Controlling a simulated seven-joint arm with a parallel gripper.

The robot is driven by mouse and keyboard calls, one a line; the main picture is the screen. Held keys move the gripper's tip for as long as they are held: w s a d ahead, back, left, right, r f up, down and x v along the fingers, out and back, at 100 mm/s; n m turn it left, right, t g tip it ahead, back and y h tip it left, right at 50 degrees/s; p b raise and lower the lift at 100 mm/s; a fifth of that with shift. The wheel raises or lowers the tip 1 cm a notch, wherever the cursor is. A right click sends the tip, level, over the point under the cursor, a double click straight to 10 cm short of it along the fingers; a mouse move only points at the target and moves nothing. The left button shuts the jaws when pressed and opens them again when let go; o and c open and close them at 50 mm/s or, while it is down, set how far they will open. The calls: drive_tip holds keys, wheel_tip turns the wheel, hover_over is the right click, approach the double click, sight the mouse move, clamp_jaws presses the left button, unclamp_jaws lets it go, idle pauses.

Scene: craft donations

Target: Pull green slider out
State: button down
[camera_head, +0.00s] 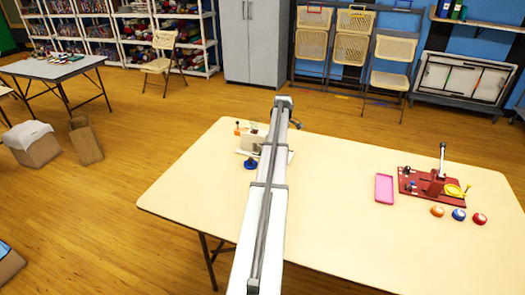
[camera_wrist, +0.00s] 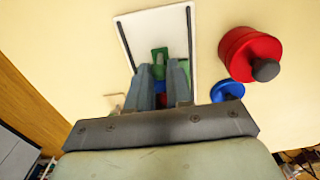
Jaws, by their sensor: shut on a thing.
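The green slider (camera_wrist: 160,57) shows in the wrist view, over a white board with dark side strips (camera_wrist: 128,45). My gripper (camera_wrist: 161,76) has its two grey fingers at the slider's near end and is shut on it. The fingers hide the grasped part. Small blue and red patches show between the fingers, and more green shows just right of them. In the head view the white board (camera_head: 284,158) stands on the left part of the table, mostly hidden behind my arm. The slider cannot be made out there.
A red round knob (camera_wrist: 245,52) and a blue disc (camera_wrist: 226,91) stand right of the board. On the table (camera_head: 340,225) are a pink tray (camera_head: 384,188), a red board with a lever (camera_head: 430,187) and several coloured balls. The table's middle front is clear.

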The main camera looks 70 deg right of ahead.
drive_tip(key=shift+s, duration=3.15)
drive_tip(key=c, duration=1.1)
unclamp_jaws()
drive_tip(key=shift+r, duration=0.1)
wheel_tip(320, 180, up, 7)
drive_tip(key=shift+r, duration=0.15)
